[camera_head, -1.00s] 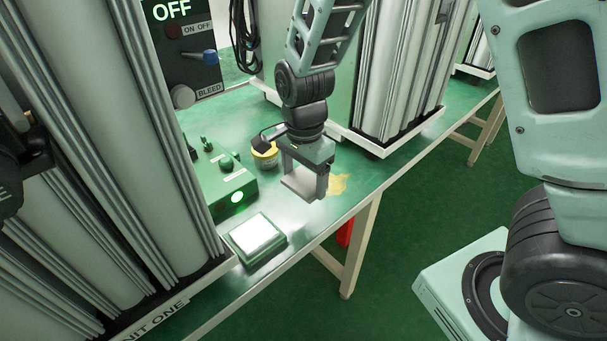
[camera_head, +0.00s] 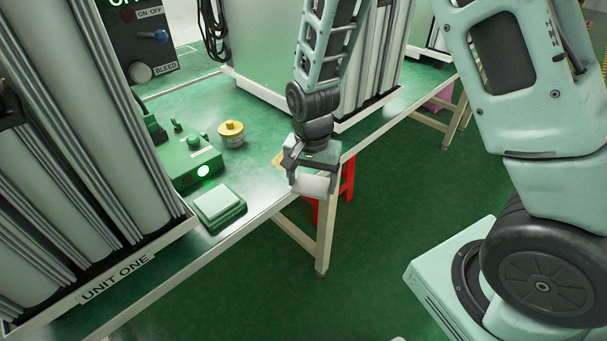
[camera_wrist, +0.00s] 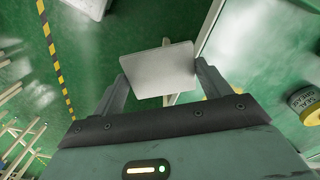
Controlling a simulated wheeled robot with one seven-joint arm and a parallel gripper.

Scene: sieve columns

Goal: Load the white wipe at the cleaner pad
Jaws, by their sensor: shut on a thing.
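The white wipe (camera_head: 313,184) is a pale flat piece held between the two fingers of my gripper (camera_head: 312,182). It also shows in the wrist view (camera_wrist: 158,70), spanning the gap between the fingertips. My gripper is shut on it, beyond the front edge of the green table or just over it; I cannot tell which. The cleaner pad (camera_head: 218,203) is a low green block with a pale square top, near the table's front edge. It lies to the left of my gripper and apart from it.
A green box (camera_head: 185,158) with knobs and a lit round lamp stands behind the pad. A yellow-capped tin (camera_head: 232,134) stands to its right. A tall column unit (camera_head: 70,130) bounds the left. A red stool (camera_head: 347,180) is under the table edge.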

